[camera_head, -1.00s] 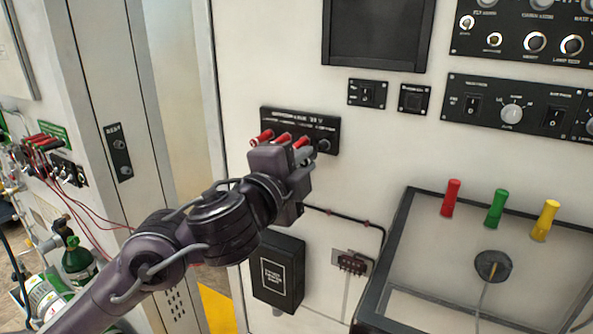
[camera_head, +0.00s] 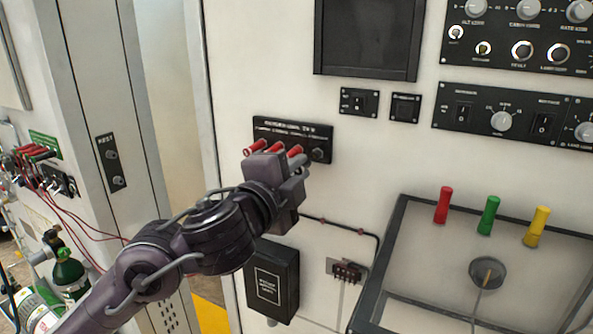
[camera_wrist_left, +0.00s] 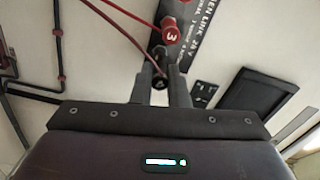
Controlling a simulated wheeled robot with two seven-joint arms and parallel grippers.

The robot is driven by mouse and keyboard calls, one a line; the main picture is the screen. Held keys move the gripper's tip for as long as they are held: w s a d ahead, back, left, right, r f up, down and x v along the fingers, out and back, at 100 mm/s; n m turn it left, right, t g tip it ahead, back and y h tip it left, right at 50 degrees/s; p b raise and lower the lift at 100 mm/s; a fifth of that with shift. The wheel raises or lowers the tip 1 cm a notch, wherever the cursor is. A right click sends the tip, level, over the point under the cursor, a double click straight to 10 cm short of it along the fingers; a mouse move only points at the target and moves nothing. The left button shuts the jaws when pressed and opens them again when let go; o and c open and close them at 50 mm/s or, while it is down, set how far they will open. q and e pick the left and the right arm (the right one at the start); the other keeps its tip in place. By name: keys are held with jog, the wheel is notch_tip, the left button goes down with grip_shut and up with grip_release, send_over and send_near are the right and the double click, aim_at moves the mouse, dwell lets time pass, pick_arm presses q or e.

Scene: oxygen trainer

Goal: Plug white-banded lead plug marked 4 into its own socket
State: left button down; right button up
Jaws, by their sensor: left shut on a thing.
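My left gripper (camera_head: 299,170) is in front of the lower edge of a black socket panel (camera_head: 262,128) on the wall. In the left wrist view its fingers (camera_wrist_left: 161,84) are shut on a small dark round plug end (camera_wrist_left: 157,83) with a pale mark that looks like a 4. The fingers hide most of this plug, and its white band cannot be made out. A red plug marked 3 (camera_wrist_left: 172,36) sits in the panel just beyond the fingertips. Three red plugs (camera_head: 254,147) stand in a row in the panel. A dark socket (camera_head: 318,154) at its right end shows no red plug.
Red leads run close past the fingers in the left wrist view. A black box (camera_head: 272,282) and a thin conduit (camera_head: 345,226) are below the panel. A framed tray (camera_head: 400,215) with red, green and yellow handles is at right.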

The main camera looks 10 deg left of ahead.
pick_arm(q)
jog(key=shift+b+x, duration=0.4)
jog(key=shift+x, duration=0.6)
dwell(0.7)
jog(key=shift+w, duration=0.25)
jog(key=c, duration=1.3)
grip_release()
jog(key=shift+d, duration=0.15)
